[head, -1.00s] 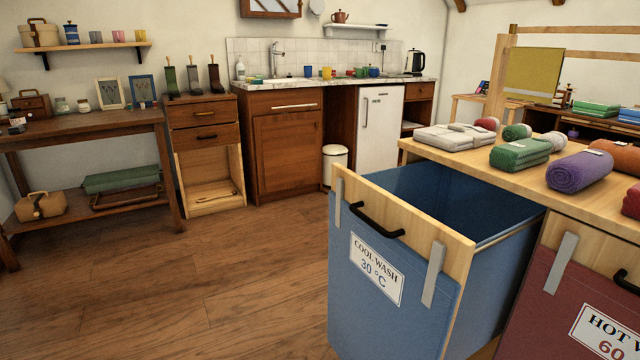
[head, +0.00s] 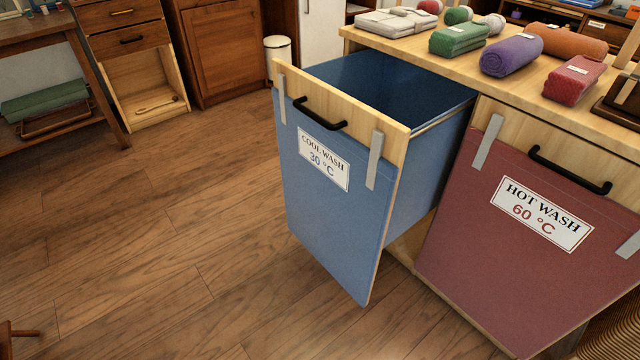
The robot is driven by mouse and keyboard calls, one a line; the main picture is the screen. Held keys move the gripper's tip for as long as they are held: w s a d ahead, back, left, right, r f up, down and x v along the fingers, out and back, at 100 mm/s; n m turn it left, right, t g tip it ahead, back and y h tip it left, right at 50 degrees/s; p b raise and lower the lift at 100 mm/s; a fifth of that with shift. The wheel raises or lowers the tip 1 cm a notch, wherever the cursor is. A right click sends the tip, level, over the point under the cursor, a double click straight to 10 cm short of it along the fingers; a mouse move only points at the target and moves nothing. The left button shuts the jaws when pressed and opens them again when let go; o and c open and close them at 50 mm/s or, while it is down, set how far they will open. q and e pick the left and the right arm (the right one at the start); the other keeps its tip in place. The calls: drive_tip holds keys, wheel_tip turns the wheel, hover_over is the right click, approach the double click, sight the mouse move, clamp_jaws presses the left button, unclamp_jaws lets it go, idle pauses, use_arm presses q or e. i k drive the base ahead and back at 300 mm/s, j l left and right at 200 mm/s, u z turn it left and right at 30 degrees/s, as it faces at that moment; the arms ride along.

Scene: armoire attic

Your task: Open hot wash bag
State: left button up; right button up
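The hot wash bag (head: 480,240) is a dark red front at the right of the head view, labelled "HOT WASH 60 °C". It stands flush under the counter and is shut. Its black bar handle (head: 568,171) sits near the top edge, between two grey metal straps. The blue cool wash bag (head: 335,215), labelled "COOL WASH 30 °C", is pulled out to its left, and its open inside looks empty. Neither of my grippers is in view.
The wooden counter (head: 500,88) carries rolled and folded towels, including a purple roll (head: 511,55) and a red one (head: 574,79). The pulled-out cool wash bag juts into the room beside the hot wash bag. The wooden floor (head: 170,250) at left is clear.

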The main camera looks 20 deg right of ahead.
sight(534, 229)
drive_tip(key=k+j+z, duration=0.1)
drive_tip(key=z, duration=1.6)
drive_tip(key=k+l, duration=0.05)
